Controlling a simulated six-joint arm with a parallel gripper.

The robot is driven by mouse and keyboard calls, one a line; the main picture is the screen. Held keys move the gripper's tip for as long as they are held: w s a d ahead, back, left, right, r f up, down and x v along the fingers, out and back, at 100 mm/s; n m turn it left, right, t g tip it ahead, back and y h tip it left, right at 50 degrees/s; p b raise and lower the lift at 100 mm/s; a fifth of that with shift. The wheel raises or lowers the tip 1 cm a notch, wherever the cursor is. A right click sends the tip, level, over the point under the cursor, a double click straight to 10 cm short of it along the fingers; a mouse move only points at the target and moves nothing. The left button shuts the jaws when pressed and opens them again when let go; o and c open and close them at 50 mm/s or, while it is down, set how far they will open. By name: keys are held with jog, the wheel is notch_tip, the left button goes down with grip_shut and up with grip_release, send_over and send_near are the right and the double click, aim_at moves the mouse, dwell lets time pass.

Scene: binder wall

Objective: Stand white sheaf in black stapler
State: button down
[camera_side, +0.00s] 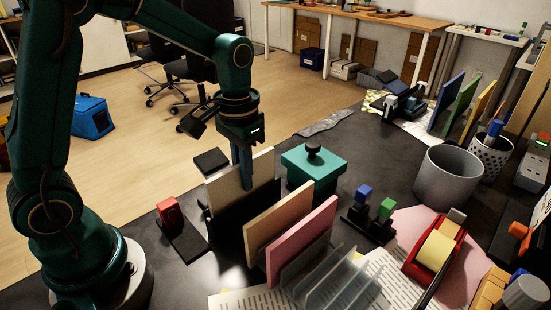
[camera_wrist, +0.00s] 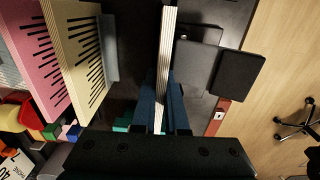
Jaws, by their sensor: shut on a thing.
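The white sheaf (camera_side: 227,187) is a cream upright panel gripped near its upper edge by my gripper (camera_side: 242,170). In the wrist view the sheaf (camera_wrist: 167,45) shows edge-on as a pale ribbed strip between the two blue fingers of my gripper (camera_wrist: 165,115). A dark upright panel (camera_side: 246,215), seemingly part of the black stapler, covers the sheaf's lower part in the side view. In the wrist view a dark plate (camera_wrist: 196,66) lies just right of the sheaf. Whether the sheaf's bottom edge rests on anything is hidden.
A cream panel (camera_side: 277,212) and a pink panel (camera_side: 301,243) stand close in front. A teal box (camera_side: 314,170) is behind right. A red block (camera_side: 169,211) on a black base is at left. A black flat square (camera_side: 211,161) lies behind.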

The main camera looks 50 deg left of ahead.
jog(key=shift+f, duration=0.15)
jog(key=shift+f, duration=0.25)
jog(key=c, duration=0.9)
grip_release()
jog(key=shift+o, duration=0.2)
jog(key=shift+r, duration=2.6)
